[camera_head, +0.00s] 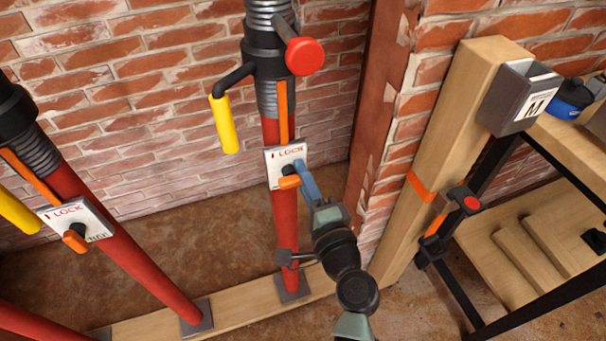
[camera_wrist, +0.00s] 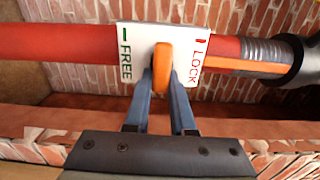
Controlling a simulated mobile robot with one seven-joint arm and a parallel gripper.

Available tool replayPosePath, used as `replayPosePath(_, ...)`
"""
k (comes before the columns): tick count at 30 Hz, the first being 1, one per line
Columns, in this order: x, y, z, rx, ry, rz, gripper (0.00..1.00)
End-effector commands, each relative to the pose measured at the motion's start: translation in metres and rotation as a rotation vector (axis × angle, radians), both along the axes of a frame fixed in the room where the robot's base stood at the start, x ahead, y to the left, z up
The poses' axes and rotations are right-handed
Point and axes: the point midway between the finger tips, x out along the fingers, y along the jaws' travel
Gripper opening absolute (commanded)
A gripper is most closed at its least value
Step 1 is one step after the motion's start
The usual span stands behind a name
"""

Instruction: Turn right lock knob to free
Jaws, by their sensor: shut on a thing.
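The right lock knob (camera_wrist: 161,68) is an orange handle on a white plate (camera_wrist: 138,38) fixed to the right red post (camera_head: 286,225). In the wrist view the plate reads FREE at left and LOCK at right. The knob lies across the post between the two words. My gripper (camera_wrist: 162,88) has its blue fingers on both sides of the knob, closed on it. In the head view the knob (camera_head: 289,182) shows just left of my fingers (camera_head: 302,176). The FREE word is hidden there.
A yellow handle (camera_head: 226,125) and a red knob (camera_head: 305,56) stick out above the plate. Another red post with a lock plate (camera_head: 90,218) stands at left. A wooden post (camera_head: 440,130) and black-framed shelf are at right. A brick wall is behind.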

Motion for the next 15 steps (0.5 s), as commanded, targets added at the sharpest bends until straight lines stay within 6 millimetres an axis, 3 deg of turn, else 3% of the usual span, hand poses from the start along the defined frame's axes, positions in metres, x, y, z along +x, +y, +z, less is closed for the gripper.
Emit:
replayPosePath(9, -0.0004, -0.0003, -0.0014, 0.005, 0.004, -0.001, 0.0)
replayPosePath(10, -0.0004, -0.0003, -0.0014, 0.005, 0.004, -0.001, 0.28)
replayPosePath(14, -0.0004, -0.0002, -0.0011, 0.003, 0.002, 0.0, 0.51)
replayPosePath(15, -0.0004, -0.0002, -0.001, 0.003, 0.002, 0.0, 0.53)
